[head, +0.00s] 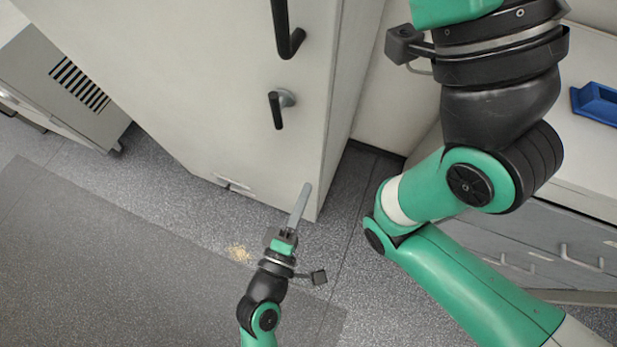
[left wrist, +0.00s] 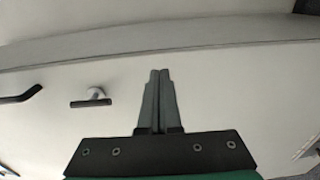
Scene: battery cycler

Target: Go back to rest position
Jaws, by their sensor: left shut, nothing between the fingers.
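My left gripper (head: 301,205) shows at the lower middle of the head view, its long grey fingers shut and empty. In the head view its tips overlap the lower right edge of a tall white cabinet (head: 215,80); I cannot tell whether they touch it. In the left wrist view the shut fingers (left wrist: 159,100) point at the white cabinet front (left wrist: 230,85). My right arm fills the right side of the head view, but its gripper is out of the frame.
The cabinet carries a black lever (head: 276,108) and a black handle (head: 288,35). A grey vented unit (head: 75,85) stands at left. At right is a counter with grey drawers (head: 550,250) and a blue tray (head: 597,103). The floor (head: 130,250) at lower left is open, with a yellowish patch (head: 240,253).

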